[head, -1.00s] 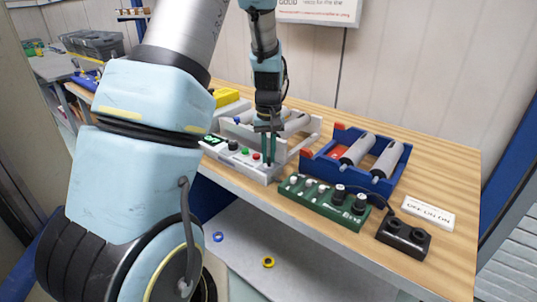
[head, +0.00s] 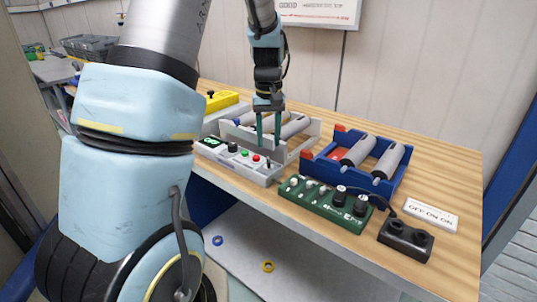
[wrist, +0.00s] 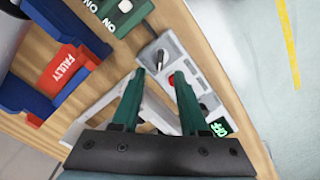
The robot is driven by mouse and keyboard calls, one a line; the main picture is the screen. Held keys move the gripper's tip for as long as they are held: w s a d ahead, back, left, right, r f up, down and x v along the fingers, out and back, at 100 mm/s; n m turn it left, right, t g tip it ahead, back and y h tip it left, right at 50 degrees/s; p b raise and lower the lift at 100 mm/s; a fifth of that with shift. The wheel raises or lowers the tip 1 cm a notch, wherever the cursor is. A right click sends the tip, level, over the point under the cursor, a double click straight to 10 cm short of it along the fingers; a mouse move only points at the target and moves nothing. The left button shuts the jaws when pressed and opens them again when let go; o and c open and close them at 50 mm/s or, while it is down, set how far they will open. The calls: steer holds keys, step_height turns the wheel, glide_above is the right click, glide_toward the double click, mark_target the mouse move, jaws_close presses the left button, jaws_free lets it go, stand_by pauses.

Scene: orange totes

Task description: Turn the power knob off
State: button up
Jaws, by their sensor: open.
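The grey control box (head: 215,151) sits along the table's front edge. It has a green-lit display (head: 211,142), a black knob (head: 232,147), a green button (head: 245,153), a red button (head: 256,158) and a small lever switch (head: 267,164) at its right end. No power label is readable. My gripper (head: 268,143) is open and empty, fingers down, above and behind the box's right end. In the wrist view the open fingers (wrist: 158,76) reach toward the box (wrist: 190,62); its lever (wrist: 160,58) and display (wrist: 217,128) show. The black knob is not clearly visible there.
A green control box (head: 323,203) with two black knobs stands to the right, near a black box (head: 405,239) and a white label plate (head: 431,214). A blue roller tray (head: 318,168) and a grey roller frame (head: 300,150) stand behind. Rings lie on the lower shelf.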

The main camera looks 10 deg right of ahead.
mark_target(268, 160)
step_height(268, 160, up, 5)
steer(key=shift+f+b, duration=0.1)
steer(key=shift+b, duration=0.2)
steer(key=s+a+f, duration=0.2)
steer(key=s+a, duration=0.5)
steer(key=a, duration=0.1)
steer(key=s+a+f+m+t, duration=0.1)
steer(key=s+a+f, duration=0.2)
steer(key=s+a, duration=0.4)
steer(key=shift+a+t, duration=0.3)
steer(key=shift+a, duration=0.35)
